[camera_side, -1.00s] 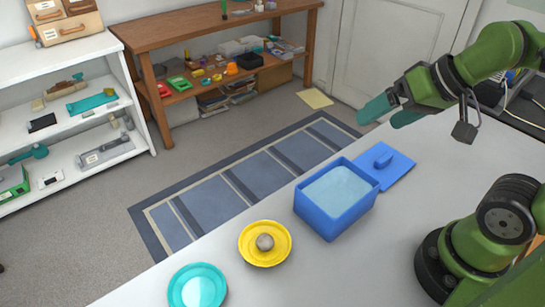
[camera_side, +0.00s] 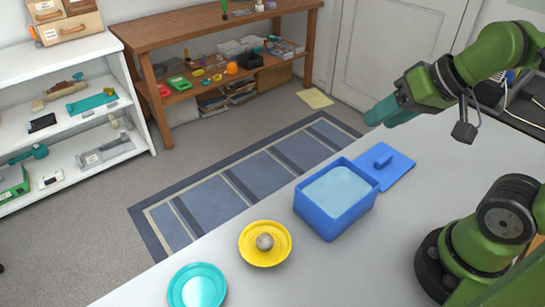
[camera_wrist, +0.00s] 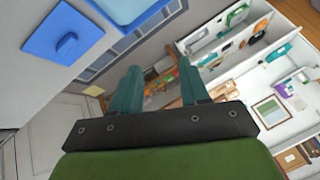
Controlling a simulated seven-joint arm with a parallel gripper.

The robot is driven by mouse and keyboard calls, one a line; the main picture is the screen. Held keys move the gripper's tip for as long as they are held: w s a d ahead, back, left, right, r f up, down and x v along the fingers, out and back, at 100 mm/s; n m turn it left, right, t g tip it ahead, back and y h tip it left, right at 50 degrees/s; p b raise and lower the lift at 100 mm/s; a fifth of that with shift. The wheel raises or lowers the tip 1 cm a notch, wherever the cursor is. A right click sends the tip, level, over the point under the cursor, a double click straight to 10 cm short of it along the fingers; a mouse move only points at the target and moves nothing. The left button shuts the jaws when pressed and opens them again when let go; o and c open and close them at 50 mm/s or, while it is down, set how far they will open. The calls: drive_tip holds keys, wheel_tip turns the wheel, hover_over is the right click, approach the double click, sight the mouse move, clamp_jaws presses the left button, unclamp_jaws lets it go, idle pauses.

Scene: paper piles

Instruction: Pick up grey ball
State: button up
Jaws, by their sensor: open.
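The grey ball (camera_side: 265,242) rests in the yellow plate (camera_side: 264,259) on the grey table, left of the blue box. My gripper (camera_side: 374,118) is high at the upper right, beyond the box's far corner and well away from the ball. Its teal fingers also show in the wrist view (camera_wrist: 157,80), apart with nothing between them. The ball is not in the wrist view.
An open blue box (camera_side: 330,221) with pale blue contents stands mid-table, its lid (camera_side: 398,168) lying beside it. A teal plate (camera_side: 177,287) with a pale filling is at the front left. The near table surface (camera_side: 350,270) is clear.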

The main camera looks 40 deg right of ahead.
drive_tip(key=n+g+y, duration=0.2)
drive_tip(key=n+g, duration=0.3)
drive_tip(key=n, duration=1)
approach(268, 237)
drive_tip(key=x, duration=0.4)
drive_tip(key=shift+w+a+f, duration=0.15)
drive_tip(key=shift+w+a, duration=0.05)
drive_tip(key=shift+a, duration=0.1)
drive_tip(key=x, duration=0.4)
drive_tip(key=shift+s+d+f, duration=0.1)
drive_tip(key=shift+s+f, duration=0.1)
drive_tip(key=shift+f, duration=0.05)
drive_tip(key=shift+w+f, duration=0.2)
drive_tip(key=shift+f, duration=0.3)
drive_tip(key=shift+c, duration=0.3)
